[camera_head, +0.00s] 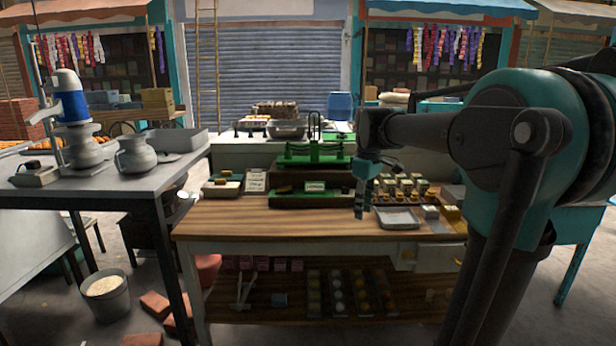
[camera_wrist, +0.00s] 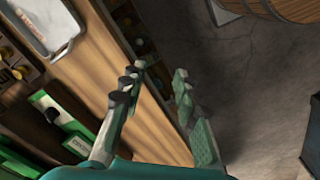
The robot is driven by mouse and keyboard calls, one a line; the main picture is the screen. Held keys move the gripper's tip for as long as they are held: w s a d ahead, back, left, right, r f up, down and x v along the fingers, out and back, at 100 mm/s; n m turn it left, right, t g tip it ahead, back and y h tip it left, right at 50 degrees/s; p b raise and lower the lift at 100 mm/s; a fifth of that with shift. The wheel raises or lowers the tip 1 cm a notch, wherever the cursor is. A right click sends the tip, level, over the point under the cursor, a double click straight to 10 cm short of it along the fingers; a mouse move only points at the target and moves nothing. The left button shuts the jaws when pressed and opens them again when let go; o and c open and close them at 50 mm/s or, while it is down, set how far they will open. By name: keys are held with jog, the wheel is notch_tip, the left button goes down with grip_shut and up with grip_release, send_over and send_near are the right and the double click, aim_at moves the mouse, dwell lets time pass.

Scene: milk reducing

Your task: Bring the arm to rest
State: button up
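My gripper (camera_head: 360,205) hangs pointing down over the wooden table (camera_head: 240,218), in front of the green scale (camera_head: 314,155) and left of a metal tray (camera_head: 398,218). My arm reaches in from the right of the head view. In the wrist view the two fingers of my gripper (camera_wrist: 158,78) are apart, with nothing held between them. The table's edge shows behind them. Whether the fingertips touch the table cannot be told.
Rows of small blocks (camera_head: 405,185) stand on the table's right. A bucket (camera_head: 107,300) stands on the floor. The table's front left is clear.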

jog(key=s+d+f+m+t, duration=0.3)
jog(key=s+f+m, duration=0.7)
jog(key=s+f, duration=1)
notch_tip(320, 180, down, 4)
jog(key=shift+d+f, duration=0.1)
jog(key=shift+d, duration=0.05)
